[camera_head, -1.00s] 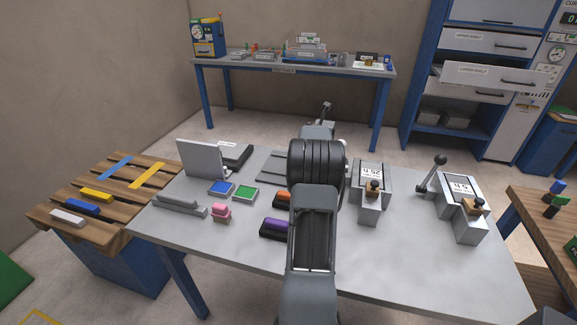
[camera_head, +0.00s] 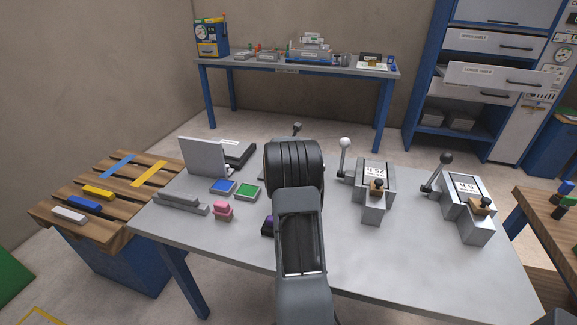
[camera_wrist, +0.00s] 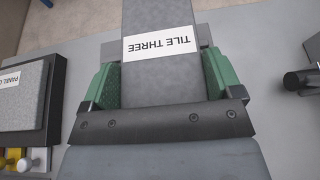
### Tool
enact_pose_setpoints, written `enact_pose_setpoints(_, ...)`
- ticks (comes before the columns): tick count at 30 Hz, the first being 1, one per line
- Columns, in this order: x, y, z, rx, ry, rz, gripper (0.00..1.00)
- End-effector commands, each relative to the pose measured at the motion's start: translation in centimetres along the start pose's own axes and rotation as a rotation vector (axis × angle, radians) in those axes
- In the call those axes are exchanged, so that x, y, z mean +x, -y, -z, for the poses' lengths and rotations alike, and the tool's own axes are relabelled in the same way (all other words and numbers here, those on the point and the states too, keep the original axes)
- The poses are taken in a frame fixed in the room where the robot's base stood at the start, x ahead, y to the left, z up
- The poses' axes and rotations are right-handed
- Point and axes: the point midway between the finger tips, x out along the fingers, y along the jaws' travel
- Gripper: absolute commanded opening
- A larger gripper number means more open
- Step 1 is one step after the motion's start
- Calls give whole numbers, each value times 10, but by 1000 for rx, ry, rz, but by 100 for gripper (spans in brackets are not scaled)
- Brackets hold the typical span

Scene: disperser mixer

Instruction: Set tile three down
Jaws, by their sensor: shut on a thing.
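Tile three (camera_wrist: 158,82) is a grey slab with a white label reading "TILE THREE", which appears upside down in the wrist view. My gripper (camera_wrist: 163,76) is shut on it, with a green-padded finger on either side. The slab's far end runs out of the top of the wrist view. In the head view my arm hides the gripper and the tile, so I cannot tell whether the tile touches the grey table (camera_head: 345,255).
The front right is clear.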

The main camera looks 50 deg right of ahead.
Motion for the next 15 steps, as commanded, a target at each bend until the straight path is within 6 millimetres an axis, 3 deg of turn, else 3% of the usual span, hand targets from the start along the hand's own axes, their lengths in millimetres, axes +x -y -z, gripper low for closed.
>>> enact_pose_setpoints(8, -1, -10, 14, 0, 3, 0, 44)
enact_pose_setpoints(15, 3, -22, 45, -1, 2, 1, 44)
